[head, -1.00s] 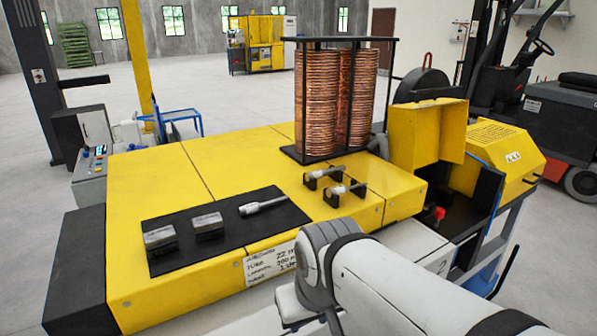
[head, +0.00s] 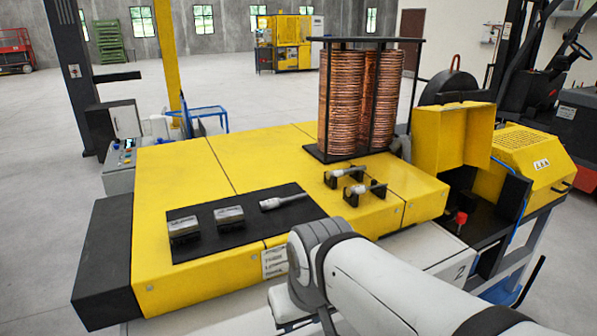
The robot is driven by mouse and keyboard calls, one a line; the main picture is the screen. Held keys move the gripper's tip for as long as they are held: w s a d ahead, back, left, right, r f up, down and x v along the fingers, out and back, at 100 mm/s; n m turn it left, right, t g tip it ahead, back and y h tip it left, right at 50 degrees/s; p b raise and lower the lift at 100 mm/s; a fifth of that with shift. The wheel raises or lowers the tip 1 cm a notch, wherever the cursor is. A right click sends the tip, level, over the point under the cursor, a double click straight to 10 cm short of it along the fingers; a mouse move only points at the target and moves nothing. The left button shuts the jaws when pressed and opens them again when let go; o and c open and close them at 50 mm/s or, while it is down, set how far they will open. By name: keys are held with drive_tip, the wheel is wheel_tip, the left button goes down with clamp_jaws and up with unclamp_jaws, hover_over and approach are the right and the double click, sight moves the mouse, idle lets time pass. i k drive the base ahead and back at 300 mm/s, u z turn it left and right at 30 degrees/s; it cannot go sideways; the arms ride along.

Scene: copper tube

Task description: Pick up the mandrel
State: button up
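Three similar grey rod-like pieces with a thicker end are in the head view, and I cannot tell for certain which is the mandrel. One rod (head: 283,201) lies on a black mat (head: 240,243) on top of the yellow machine. Two more rest in small black holders, the rear rod (head: 347,172) and the front rod (head: 364,188), to the right of the mat. My arm reaches in from the lower right, in front of the machine. My gripper is not visible, so its state is not shown.
Two grey metal blocks, a left block (head: 184,229) and a right block (head: 228,216), sit on the mat. A black rack (head: 333,155) with copper coils (head: 340,100) stands behind the holders. A raised yellow cover (head: 440,140) is at the right. The machine's left top is bare.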

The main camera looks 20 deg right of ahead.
sight(338, 173)
drive_tip(key=u, duration=0.65)
drive_tip(key=k, duration=1.7)
drive_tip(key=z, duration=0.8)
drive_tip(key=i, duration=1.65)
drive_tip(key=z, duration=0.05)
